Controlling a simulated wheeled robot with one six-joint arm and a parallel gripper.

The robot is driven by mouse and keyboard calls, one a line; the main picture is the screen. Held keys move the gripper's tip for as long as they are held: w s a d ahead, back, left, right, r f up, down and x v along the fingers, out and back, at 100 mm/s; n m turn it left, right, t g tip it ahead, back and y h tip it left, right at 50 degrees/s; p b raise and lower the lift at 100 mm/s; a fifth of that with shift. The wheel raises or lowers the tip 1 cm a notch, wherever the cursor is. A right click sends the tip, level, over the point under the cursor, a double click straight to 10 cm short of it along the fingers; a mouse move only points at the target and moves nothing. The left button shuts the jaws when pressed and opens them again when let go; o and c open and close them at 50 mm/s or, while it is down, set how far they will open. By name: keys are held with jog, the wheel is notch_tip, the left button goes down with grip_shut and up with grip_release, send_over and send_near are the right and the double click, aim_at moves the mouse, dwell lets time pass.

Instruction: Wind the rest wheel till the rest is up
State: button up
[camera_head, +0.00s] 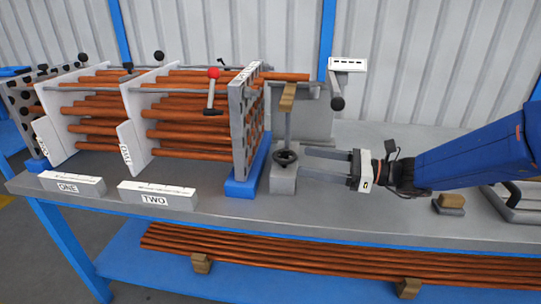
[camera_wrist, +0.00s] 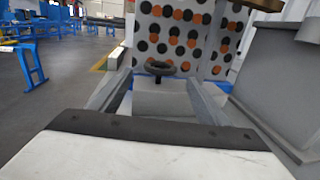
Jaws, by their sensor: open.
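The rest wheel (camera_head: 286,156) is a small black handwheel on a grey block (camera_head: 284,180) at the right end of the tube bundle. A post rises from the block with a wooden rest (camera_head: 287,96) on top, close to the end of a tube that sticks out of the plate. My gripper (camera_head: 304,164) is open, coming from the right, its fingers level and reaching to the wheel's side. In the wrist view the wheel (camera_wrist: 158,68) lies ahead between the two fingers (camera_wrist: 160,92). I cannot tell whether the fingers touch it.
The perforated end plate (camera_head: 242,125) stands just left of the block, on a blue foot. Blocks marked ONE (camera_head: 72,184) and TWO (camera_head: 158,196) lie along the bench front. Copper tubes (camera_head: 330,258) lie on the lower shelf.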

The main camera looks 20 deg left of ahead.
aim_at(284, 160)
jog(key=a, duration=0.8)
jog(key=s+a, duration=0.1)
jog(key=a, duration=0.2)
jog(key=shift+s+a, duration=0.1)
jog(key=shift+a, duration=0.3)
jog(key=c, duration=1.1)
